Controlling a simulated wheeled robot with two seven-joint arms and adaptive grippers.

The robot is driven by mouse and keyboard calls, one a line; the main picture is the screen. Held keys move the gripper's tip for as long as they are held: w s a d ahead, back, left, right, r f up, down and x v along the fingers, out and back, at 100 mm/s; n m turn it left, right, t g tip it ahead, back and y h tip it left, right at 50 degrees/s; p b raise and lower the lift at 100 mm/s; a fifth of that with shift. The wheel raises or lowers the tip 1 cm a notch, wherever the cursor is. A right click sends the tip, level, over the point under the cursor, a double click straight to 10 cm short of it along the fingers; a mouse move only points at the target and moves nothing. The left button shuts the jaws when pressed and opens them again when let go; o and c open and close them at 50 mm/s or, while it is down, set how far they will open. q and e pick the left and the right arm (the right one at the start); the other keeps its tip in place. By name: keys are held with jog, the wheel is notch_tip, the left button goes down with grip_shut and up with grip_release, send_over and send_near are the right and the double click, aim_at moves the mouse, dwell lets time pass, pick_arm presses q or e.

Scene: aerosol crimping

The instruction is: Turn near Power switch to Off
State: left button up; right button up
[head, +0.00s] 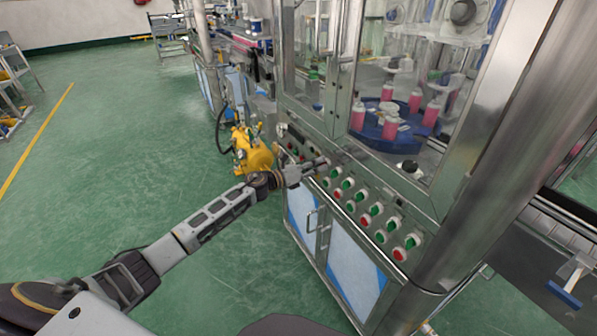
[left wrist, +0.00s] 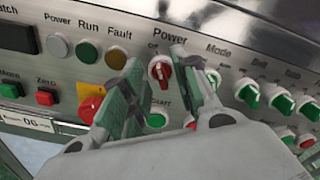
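The Power switch (left wrist: 160,73) is a red knob in a pale ring under the label "Power" in the left wrist view. A small "Off" label sits at its upper left. Its exact pointing direction is hard to tell. My left gripper (left wrist: 165,68) is open, with one finger on each side of the switch and a gap to the knob visible. In the head view, my left gripper (head: 318,164) is at the upper left part of the machine's control panel and hides the switch. My right gripper is not in view.
Green Start button (left wrist: 157,118) sits below the switch. A red-and-yellow knob (left wrist: 90,108) is partly behind my left finger. Glass-fronted machine with pink bottles (head: 387,92) rises above the panel. A yellow unit (head: 252,152) stands left.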

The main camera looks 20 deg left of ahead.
pick_arm(q)
jog(key=v, duration=1.1)
jog(key=shift+s+a, duration=0.2)
dwell(0.4)
dwell(0.5)
